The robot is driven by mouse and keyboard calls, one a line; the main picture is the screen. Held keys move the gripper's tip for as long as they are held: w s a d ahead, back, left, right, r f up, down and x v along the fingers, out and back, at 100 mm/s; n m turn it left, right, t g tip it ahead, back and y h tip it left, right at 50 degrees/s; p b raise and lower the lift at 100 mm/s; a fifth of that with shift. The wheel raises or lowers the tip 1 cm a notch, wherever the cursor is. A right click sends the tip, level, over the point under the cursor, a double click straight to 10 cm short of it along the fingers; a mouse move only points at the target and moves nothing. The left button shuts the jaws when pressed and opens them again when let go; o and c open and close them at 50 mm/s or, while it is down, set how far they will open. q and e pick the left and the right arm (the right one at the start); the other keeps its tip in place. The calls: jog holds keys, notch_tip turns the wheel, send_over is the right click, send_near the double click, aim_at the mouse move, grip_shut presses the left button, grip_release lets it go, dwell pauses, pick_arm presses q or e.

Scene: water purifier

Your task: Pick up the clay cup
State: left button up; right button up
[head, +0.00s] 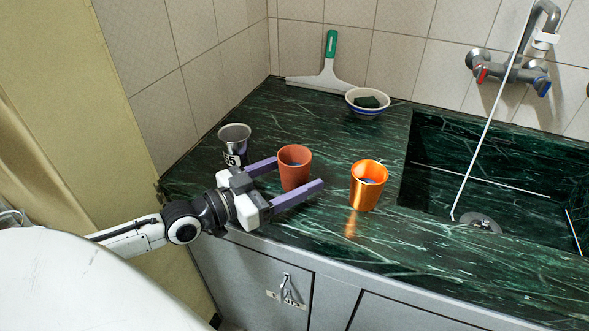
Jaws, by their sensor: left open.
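The clay cup (294,171) is a matte terracotta cup standing upright on the green marble counter. My left gripper (293,176) reaches in from the left at counter height. Its two purple fingers are open, one on the far side of the clay cup and one on the near side, so the cup stands between them. I cannot tell whether either finger touches it. My right gripper is out of the picture.
A shiny orange metal cup (367,186) stands to the right of the clay cup. A silver cup (234,142) stands behind my left gripper. A bowl (367,105) and a squeegee (328,73) are at the back. The sink (500,150) opens at right.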

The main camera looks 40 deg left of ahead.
pick_arm(q)
jog(key=c, duration=1.2)
jog(key=shift+c, duration=0.4)
jog(key=shift+r, duration=0.15)
